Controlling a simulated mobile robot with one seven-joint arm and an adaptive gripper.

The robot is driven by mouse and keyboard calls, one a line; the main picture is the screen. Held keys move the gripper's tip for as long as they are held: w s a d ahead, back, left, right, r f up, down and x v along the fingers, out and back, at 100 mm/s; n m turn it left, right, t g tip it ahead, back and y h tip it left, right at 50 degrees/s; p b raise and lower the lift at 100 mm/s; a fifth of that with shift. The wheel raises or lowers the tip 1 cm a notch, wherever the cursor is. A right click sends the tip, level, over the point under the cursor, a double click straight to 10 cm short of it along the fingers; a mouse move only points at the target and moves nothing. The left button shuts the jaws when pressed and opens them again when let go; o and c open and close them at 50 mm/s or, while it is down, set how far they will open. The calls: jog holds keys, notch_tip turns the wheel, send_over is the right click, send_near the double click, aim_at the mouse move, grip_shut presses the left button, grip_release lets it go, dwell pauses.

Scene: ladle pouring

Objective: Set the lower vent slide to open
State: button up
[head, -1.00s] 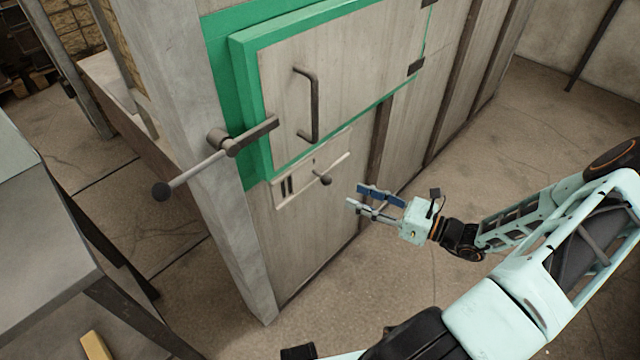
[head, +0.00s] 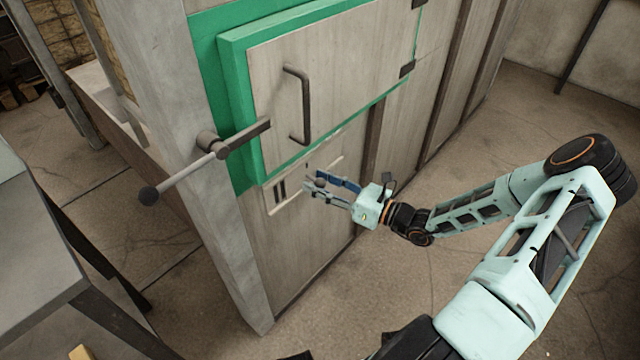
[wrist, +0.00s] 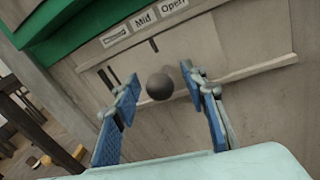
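The lower vent slide (head: 289,193) is a pale panel in rails below the green-framed door, with dark slots at its left part. Its round dark knob (wrist: 160,86) stands out from the panel in the wrist view. Labels above it read "Mid" (wrist: 143,20) and "Open" (wrist: 173,6); the leftmost label is unreadable. The knob sits below and between these labels. My gripper (head: 313,184) is open in front of the panel. Its two blue-padded fingers stand either side of the knob in the wrist view (wrist: 160,92), with gaps visible on both sides.
The door above has a bar handle (head: 297,105) and a latch lever with a ball end (head: 185,177) sticking out at left. A grey table (head: 40,260) stands at the lower left. The floor right of the panel is clear.

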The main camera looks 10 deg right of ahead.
aim_at(316, 168)
grip_shut()
jog(key=shift+d, duration=0.1)
dwell(0.3)
jog(key=shift+w+d, duration=0.7)
jog(key=shift+d, duration=0.2)
jog(key=shift+w+d, duration=0.65)
jog(key=shift+d, duration=0.25)
grip_release()
jog(key=v, duration=1.2)
